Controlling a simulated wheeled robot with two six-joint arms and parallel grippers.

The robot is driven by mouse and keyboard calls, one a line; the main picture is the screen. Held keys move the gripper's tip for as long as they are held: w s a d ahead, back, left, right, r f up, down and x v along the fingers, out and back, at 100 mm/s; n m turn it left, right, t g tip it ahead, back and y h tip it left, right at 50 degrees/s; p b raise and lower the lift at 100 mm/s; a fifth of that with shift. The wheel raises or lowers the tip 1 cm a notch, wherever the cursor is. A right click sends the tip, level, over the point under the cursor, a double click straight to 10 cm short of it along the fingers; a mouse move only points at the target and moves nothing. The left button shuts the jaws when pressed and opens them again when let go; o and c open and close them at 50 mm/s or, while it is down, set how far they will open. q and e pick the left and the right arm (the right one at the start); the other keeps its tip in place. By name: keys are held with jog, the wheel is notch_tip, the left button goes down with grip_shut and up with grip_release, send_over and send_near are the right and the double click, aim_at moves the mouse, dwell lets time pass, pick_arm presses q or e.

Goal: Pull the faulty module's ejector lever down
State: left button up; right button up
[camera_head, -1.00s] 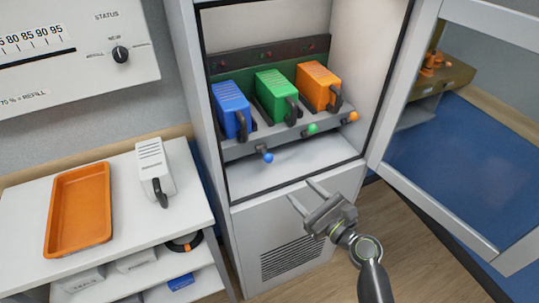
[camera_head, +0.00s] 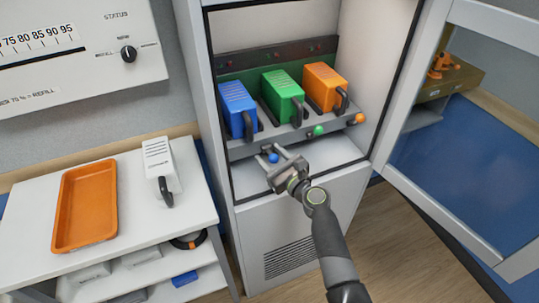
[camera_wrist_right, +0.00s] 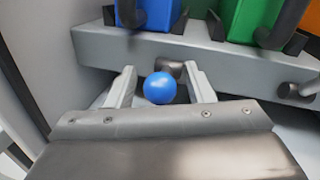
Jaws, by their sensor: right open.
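A blue module (camera_head: 237,104), a green module (camera_head: 282,92) and an orange module (camera_head: 325,84) sit side by side in an open cabinet. Below them on the rack front are ejector levers with a blue knob (camera_head: 273,158), a green knob (camera_head: 318,130) and an orange knob (camera_head: 359,118). My right gripper (camera_head: 274,153) is open at the blue knob. In the right wrist view the blue knob (camera_wrist_right: 160,88) lies between the two spread fingers, with a visible gap on each side. Which module is faulty I cannot tell. My left gripper is out of view.
The open glass cabinet door (camera_head: 470,130) stands at the right. The cabinet's left wall is close beside the right gripper. A white shelf unit at the left carries an orange tray (camera_head: 110,205) and a white module (camera_head: 158,158).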

jog(key=shift+w+a, duration=0.15)
jog(key=shift+w, duration=0.2)
